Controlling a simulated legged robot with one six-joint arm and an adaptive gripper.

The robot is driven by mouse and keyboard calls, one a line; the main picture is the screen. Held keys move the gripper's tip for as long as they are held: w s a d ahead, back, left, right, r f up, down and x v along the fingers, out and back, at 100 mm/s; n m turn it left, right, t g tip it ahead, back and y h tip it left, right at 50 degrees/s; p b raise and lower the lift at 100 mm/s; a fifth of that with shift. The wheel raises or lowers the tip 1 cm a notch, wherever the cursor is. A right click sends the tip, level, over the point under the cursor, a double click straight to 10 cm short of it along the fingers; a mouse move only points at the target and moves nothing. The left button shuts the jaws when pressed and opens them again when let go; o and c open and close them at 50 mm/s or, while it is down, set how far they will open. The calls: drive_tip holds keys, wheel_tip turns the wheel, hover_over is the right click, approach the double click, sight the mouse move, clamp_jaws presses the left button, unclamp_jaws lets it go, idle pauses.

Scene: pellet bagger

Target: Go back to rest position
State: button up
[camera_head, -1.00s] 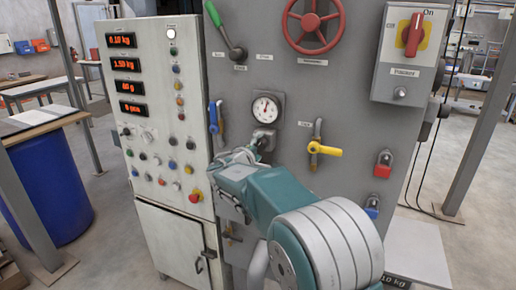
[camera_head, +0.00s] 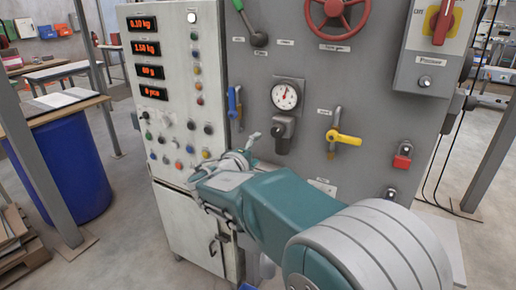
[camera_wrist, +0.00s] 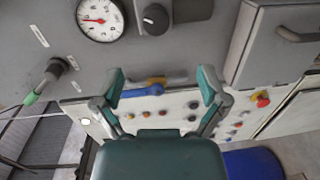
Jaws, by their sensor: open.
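My gripper (camera_wrist: 162,88) is open and empty in the wrist view, its two teal fingertips spread apart. Beyond the gap between them is the blue-handled valve (camera_wrist: 150,89) on the machine's grey panel. In the head view my teal and grey arm reaches up from the lower right, and my gripper (camera_head: 250,148) is in front of the panel, below the round gauge (camera_head: 286,95). The fingers are small and partly hidden there. The gauge also shows in the wrist view (camera_wrist: 100,18), beside a black knob (camera_wrist: 155,17).
The control cabinet (camera_head: 160,70) with red displays and buttons stands left of the grey panel. A yellow lever (camera_head: 343,137), a red wheel (camera_head: 338,12), a red padlock (camera_head: 402,156) and a switch box (camera_head: 432,45) are on the panel. A blue barrel (camera_head: 65,165) and posts stand left.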

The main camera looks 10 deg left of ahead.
drive_tip(key=s+d+m+g, duration=0.2)
drive_tip(key=s+d+g, duration=0.15)
drive_tip(key=d, duration=0.35)
drive_tip(key=s+d+f+m+g, duration=0.1)
drive_tip(key=s+d+m+g, duration=0.15)
drive_tip(key=s+d, duration=0.4)
drive_tip(key=s+d+m+g, duration=0.2)
drive_tip(key=s+d+m, duration=0.1)
drive_tip(key=d, duration=0.6)
drive_tip(key=s+d+f+m+g+y, duration=0.1)
drive_tip(key=s+f+m+y, duration=0.1)
drive_tip(key=s, duration=0.8)
drive_tip(key=s+d+f+m+g+y, duration=0.1)
drive_tip(key=s+f+m+y, duration=0.2)
drive_tip(key=s, duration=0.7)
drive_tip(key=shift+s+f+m+y, duration=0.2)
drive_tip(key=shift+f+m+y, duration=0.15)
drive_tip(key=shift+f+y, duration=0.3)
